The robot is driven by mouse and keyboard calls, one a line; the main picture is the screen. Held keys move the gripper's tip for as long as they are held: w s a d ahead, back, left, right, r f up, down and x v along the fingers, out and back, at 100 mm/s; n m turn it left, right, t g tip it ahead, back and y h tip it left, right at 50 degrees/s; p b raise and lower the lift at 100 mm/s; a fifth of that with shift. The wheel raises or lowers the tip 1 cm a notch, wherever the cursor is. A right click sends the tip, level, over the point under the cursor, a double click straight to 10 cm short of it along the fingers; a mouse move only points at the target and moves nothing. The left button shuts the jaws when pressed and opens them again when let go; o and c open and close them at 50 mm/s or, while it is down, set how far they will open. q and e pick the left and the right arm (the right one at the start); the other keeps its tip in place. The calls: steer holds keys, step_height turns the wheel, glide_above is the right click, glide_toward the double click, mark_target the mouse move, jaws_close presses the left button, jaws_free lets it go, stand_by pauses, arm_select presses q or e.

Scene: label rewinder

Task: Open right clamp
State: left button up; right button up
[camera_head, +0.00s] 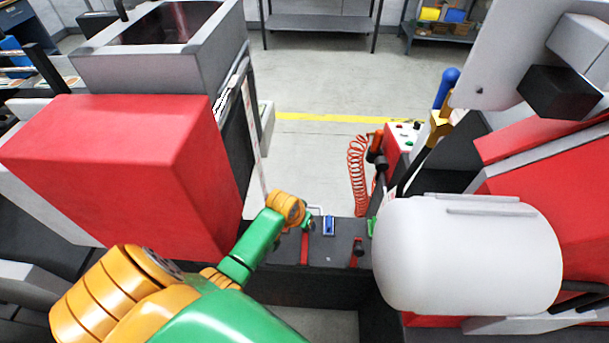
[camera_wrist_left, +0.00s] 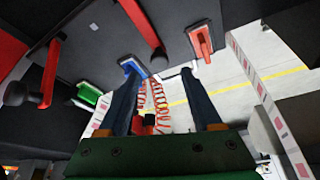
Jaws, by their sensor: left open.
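Two red clamp levers show on the dark plate (camera_head: 337,237) between the machine halves in the head view. The right lever (camera_head: 357,251) has a dark knob; the left lever (camera_head: 305,246) is close to my left gripper (camera_head: 309,214). In the left wrist view, a lever with a black knob (camera_wrist_left: 48,78) is at far left and another (camera_wrist_left: 140,22) at top centre. My left gripper (camera_wrist_left: 160,77) has its fingers apart and nothing seen between them. Its fingertips appear near a blue block (camera_wrist_left: 133,66), contact unclear. My right gripper is not visible.
A large red box (camera_head: 115,170) stands left of the plate and a white cylinder (camera_head: 465,255) right of it. A coiled red hose (camera_head: 358,175) hangs behind. A green block (camera_head: 371,227) is near the right lever; an orange-red piece (camera_wrist_left: 201,40) shows in the wrist view.

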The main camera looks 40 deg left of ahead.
mark_target(305, 242)
arm_select(q)
steer(key=b+x, duration=0.1)
steer(key=x, duration=0.4)
steer(key=shift+s+r, duration=0.1)
jaws_close()
stand_by(1.2)
